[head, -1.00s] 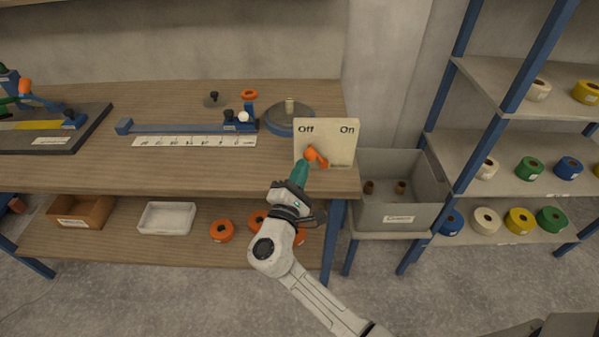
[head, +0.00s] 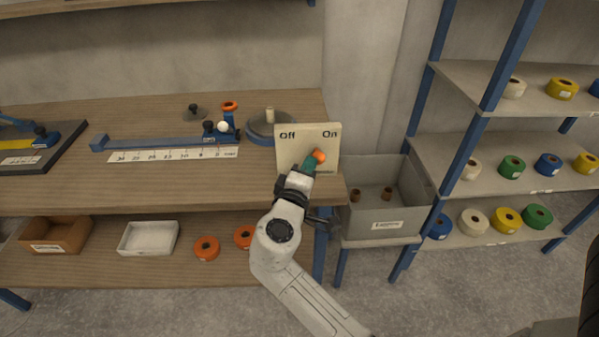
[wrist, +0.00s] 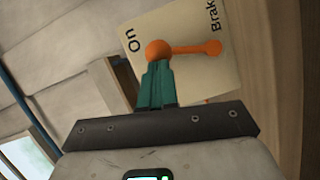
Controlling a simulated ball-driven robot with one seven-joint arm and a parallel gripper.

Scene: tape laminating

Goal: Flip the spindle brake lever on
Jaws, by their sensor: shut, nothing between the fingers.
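The brake panel (head: 293,150) is a cream board marked "Off" at its left and "On" at its right, standing at the right end of the workbench. Its orange lever ends in a round knob (head: 320,156), now on the "On" side below that word. In the wrist view the knob (wrist: 158,50) and the lever's orange bar (wrist: 190,49) show against the board. My gripper (head: 309,168) has teal fingers, shut and empty. In the wrist view its fingertips (wrist: 158,70) are right at the knob; I cannot tell whether they touch. The lever's lower part is hidden in the head view.
A spindle disc (head: 268,128) and a blue rail (head: 165,140) with a ruler lie on the bench (head: 100,186) left of the panel. A grey bin (head: 385,215) stands right of the bench. Shelves (head: 480,150) with tape rolls are farther right.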

